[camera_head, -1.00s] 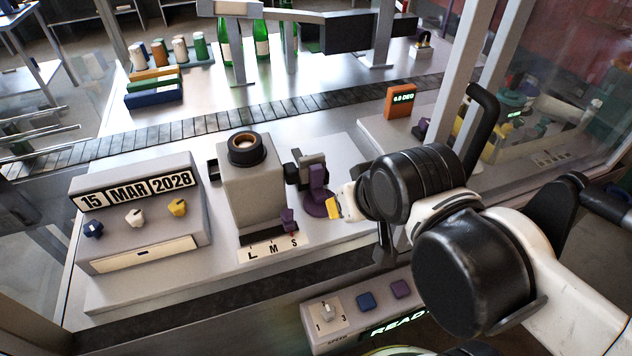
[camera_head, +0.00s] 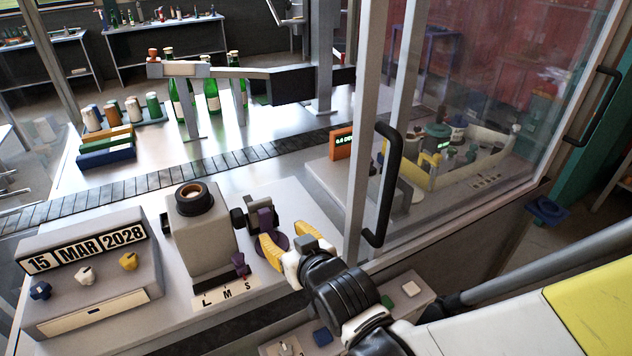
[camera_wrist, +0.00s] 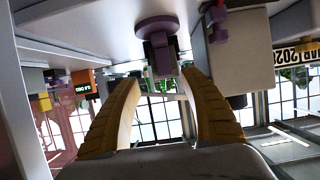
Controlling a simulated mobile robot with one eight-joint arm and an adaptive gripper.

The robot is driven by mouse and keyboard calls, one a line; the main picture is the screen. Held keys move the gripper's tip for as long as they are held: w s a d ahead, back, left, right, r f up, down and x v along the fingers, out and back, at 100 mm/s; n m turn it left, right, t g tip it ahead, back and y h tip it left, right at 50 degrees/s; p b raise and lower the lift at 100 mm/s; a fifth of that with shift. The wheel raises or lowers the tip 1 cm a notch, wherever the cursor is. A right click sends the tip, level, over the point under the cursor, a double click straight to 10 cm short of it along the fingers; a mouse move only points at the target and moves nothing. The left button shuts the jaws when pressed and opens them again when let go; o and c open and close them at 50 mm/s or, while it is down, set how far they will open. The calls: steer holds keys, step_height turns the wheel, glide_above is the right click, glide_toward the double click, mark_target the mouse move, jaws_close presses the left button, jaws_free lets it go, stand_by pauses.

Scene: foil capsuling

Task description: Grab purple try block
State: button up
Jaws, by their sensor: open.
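The purple block (camera_head: 265,222) stands upright on a round purple base (camera_head: 277,243), beside a dark clamp-like part (camera_head: 239,220) on the grey worktop. My gripper (camera_head: 284,234) is open, its two yellow fingers spread at the near side of the block. In the wrist view, which looks upside down, the purple block (camera_wrist: 161,52) hangs from its round base (camera_wrist: 157,26) between and beyond the fingertips (camera_wrist: 161,80). No contact between fingers and block can be made out. Part of the base is hidden by a finger in the head view.
Left of the block stands a grey housing (camera_head: 202,240) with a dark ring on top and a purple lever (camera_head: 240,264) by an L M S scale. A date panel (camera_head: 88,250) is farther left. A glass door frame with a black handle (camera_head: 385,185) rises close right of my gripper.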

mark_target(267, 223)
steer(key=b+x, duration=0.1)
steer(key=x, duration=0.4)
steer(key=shift+w+a+f, duration=0.2)
steer(key=shift+w+a, duration=0.05)
steer(key=shift+a, duration=0.05)
steer(key=b+x, duration=0.1)
steer(key=x, duration=0.1)
steer(key=b+x, duration=0.1)
steer(key=x, duration=0.2)
steer(key=shift+s+a+f, duration=0.1)
steer(key=shift+s+f, duration=0.1)
steer(key=shift+f, duration=0.15)
steer(key=shift+r, duration=0.1)
steer(key=shift+s, duration=0.1)
jaws_close()
